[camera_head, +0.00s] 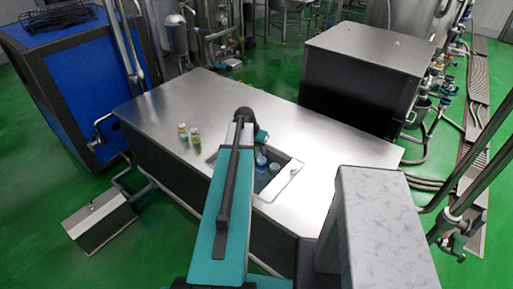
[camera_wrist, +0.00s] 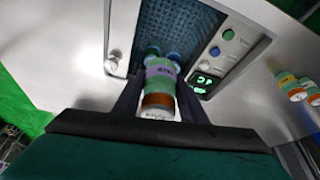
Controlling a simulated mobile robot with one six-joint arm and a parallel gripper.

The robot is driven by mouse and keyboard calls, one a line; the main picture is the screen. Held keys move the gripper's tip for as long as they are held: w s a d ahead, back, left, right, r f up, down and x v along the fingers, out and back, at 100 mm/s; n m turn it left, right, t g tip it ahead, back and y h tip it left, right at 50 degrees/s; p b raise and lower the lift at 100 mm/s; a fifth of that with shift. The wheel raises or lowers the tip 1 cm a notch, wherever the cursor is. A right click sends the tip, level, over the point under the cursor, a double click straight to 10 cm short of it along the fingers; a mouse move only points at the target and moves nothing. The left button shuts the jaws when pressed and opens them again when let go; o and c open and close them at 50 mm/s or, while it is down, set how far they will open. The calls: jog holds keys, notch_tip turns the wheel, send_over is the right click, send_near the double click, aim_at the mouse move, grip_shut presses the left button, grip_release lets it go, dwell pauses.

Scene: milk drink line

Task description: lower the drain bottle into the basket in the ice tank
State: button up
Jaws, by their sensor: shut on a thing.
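My gripper (camera_wrist: 160,104) is shut on the drain bottle (camera_wrist: 158,72), which has a pale green body with a purple label and a brown band. In the wrist view the bottle lies between the two dark fingers, in line with the tank opening. The ice tank (camera_head: 160,98) is a steel-topped cabinet with a rectangular opening. The blue mesh basket (camera_wrist: 190,20) shows inside the opening. Blue-capped bottles (camera_wrist: 174,57) show there just beyond the held bottle. The bottle's exact height above the basket cannot be told.
Two green-and-orange bottles (camera_head: 195,136) stand on the steel top left of the opening. A panel with buttons and a lit green display (camera_wrist: 203,80) borders the opening. A dark steel-topped box (camera_head: 360,75) stands behind right.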

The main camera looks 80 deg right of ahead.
jog(key=shift+f, duration=0.15)
notch_tip(320, 180, down, 10)
jog(key=b, duration=0.4)
dwell(0.6)
jog(key=shift+d+b, duration=0.3)
jog(key=shift+d, duration=0.05)
jog(key=shift+f, duration=0.1)
dwell(1.0)
notch_tip(320, 180, down, 18)
jog(key=b, duration=1.2)
dwell(3.6)
